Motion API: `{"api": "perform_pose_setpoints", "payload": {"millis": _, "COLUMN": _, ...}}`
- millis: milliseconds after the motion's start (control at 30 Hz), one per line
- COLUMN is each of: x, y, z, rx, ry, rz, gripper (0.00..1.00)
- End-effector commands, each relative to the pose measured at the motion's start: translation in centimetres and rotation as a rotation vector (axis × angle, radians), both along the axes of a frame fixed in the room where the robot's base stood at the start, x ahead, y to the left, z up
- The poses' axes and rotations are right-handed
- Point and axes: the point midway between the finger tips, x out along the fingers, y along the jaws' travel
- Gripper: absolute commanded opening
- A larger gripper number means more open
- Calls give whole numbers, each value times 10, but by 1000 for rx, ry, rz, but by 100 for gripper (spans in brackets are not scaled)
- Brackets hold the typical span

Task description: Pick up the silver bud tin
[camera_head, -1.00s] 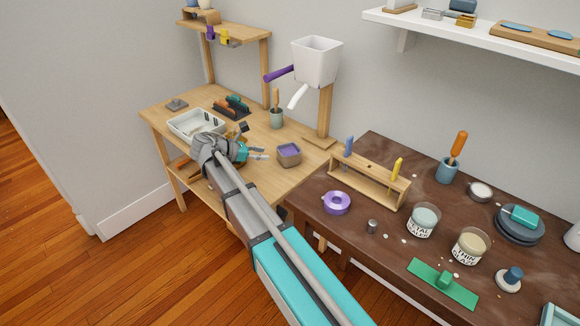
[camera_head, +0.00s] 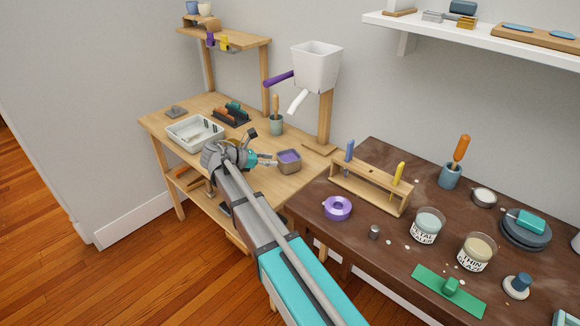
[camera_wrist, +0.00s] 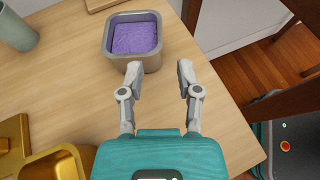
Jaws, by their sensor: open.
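The silver bud tin (camera_head: 289,169) is a small square grey metal tin filled with purple stuff. It sits upright on the light wooden bench, right of my gripper (camera_head: 263,160). In the wrist view the tin (camera_wrist: 151,62) stands just beyond the fingertips, at the upper middle and a little left of the gap's centre. My gripper (camera_wrist: 160,72) is open with nothing between its two fingers. The left fingertip overlaps the tin's near wall in the picture; I cannot tell whether they touch.
A gold tin (camera_wrist: 68,165) lies left of my gripper on the bench (camera_wrist: 60,90). A grey-green cup (camera_wrist: 18,30) stands at the upper left. A white tray (camera_head: 181,145) sits farther left. The bench edge drops off at right. A dark table (camera_head: 310,215) holds jars and a rack.

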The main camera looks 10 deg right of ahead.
Motion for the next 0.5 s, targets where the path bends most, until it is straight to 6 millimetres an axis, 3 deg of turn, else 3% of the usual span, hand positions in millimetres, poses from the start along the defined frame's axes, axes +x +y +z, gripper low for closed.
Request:
{"api": "perform_pose_setpoints", "payload": {"millis": 200, "x": 7, "y": -28, "z": -14, "rx": 0, "ry": 1, "rz": 0, "gripper": 44}}
{"api": "perform_pose_setpoints", "payload": {"millis": 500, "x": 9, "y": -39, "z": -17, "rx": 0, "ry": 1, "rz": 1, "gripper": 44}}
